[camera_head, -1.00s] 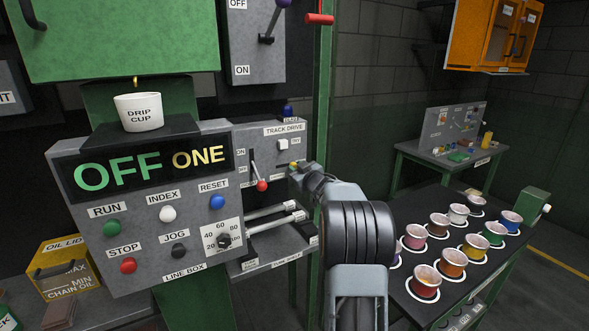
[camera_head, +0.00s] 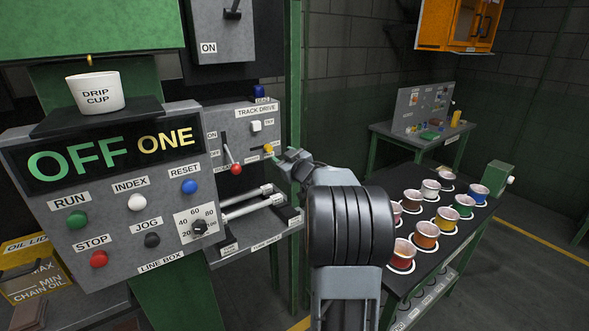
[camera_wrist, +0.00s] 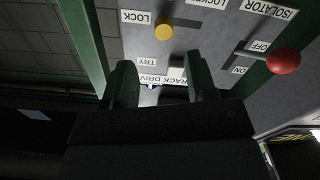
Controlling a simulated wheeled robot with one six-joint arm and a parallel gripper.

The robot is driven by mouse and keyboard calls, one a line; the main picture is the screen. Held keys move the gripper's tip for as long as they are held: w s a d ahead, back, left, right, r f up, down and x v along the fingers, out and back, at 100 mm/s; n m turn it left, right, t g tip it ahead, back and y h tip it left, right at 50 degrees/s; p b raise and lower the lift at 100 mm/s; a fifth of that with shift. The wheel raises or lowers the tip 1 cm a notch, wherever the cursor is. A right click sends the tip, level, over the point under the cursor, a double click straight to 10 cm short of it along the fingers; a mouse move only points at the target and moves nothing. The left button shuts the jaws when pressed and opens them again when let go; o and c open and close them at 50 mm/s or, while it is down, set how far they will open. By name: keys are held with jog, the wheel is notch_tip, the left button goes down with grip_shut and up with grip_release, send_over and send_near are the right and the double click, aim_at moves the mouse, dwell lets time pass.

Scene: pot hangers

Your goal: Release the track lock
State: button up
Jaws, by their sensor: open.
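The track drive panel (camera_head: 240,130) is a grey box at the middle left, right of the line box. Its yellow lock knob (camera_head: 268,147) sits at the panel's right side. In the wrist view the labels appear upside down, and the knob (camera_wrist: 164,32) is beside the LOCK label, beyond the fingertips. My gripper (camera_head: 287,158) is close to the right of the knob in the head view. In the wrist view its two fingers (camera_wrist: 162,85) are open, with nothing held between them. I cannot tell how far the fingertips are from the panel.
A red-ball isolator lever (camera_head: 236,169) stands on the same panel, left of the knob; its ball also shows in the wrist view (camera_wrist: 284,61). A white TRY button (camera_head: 256,126) is above the knob. Metal rods (camera_head: 248,207) project below. A table with several colourful pots (camera_head: 425,234) stands right.

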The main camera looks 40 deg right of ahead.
jog(key=s, duration=0.7)
jog(key=shift+a+b, duration=0.25)
jog(key=shift+b, duration=0.15)
jog(key=s+d+f+m+g+h, duration=0.4)
jog(key=d+f+g+h, duration=0.2)
jog(key=f, duration=0.1)
jog(key=s+a+f+m+g, duration=0.2)
jog(key=s+a+f+g, duration=0.2)
jog(key=a, duration=0.1)
jog(key=s+a+f+n+g+y, duration=0.1)
jog(key=s+a, duration=0.5)
jog(key=a, duration=0.8)
jog(key=s+a+f+n+g+y, duration=0.1)
jog(key=s+a+y, duration=0.4)
jog(key=a, duration=0.9)
jog(key=shift+s+a+f+n+g+y, duration=0.35)
jog(key=shift+n+g+y, duration=0.3)
jog(key=shift+g, duration=0.45)
jog(key=shift+d+r, duration=0.1)
jog(key=shift+d, duration=0.05)
